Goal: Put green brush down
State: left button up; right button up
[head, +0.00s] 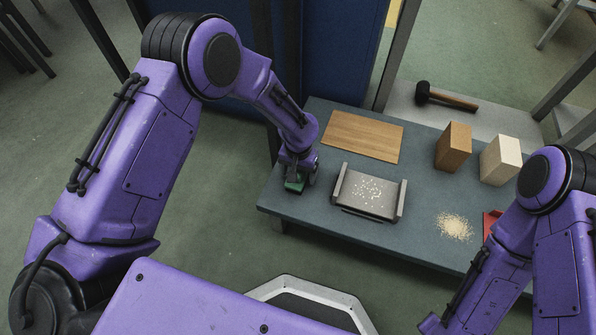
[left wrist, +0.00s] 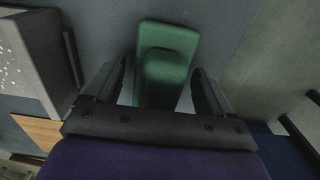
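The green brush (head: 293,184) is at the left end of the grey-blue table, under my left gripper (head: 299,179). In the left wrist view the green brush (left wrist: 167,50) lies between the two dark fingers of my left gripper (left wrist: 162,75). A gap shows on each side of its raised grip, so the fingers look open around it. The brush appears to rest on the table (head: 272,200); its underside is hidden. My right arm is at the lower right of the head view, and its gripper is out of the picture.
A grey tray (head: 344,186) with pale crumbs stands right of the brush. Behind it lies a wooden board (head: 362,136). A brown block (head: 453,147) and a cream block (head: 500,160) stand further right. A crumb pile (head: 454,226), a red object (head: 490,224) and a mallet (head: 447,97) also show.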

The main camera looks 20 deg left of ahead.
pick_arm(q)
jog(key=shift+r, duration=0.1)
notch_tip(320, 180, up, 12)
jog(key=p, duration=0.5)
jog(key=shift+r+p, duration=0.1)
jog(key=shift+p, duration=0.2)
jog(key=shift+a, duration=0.15)
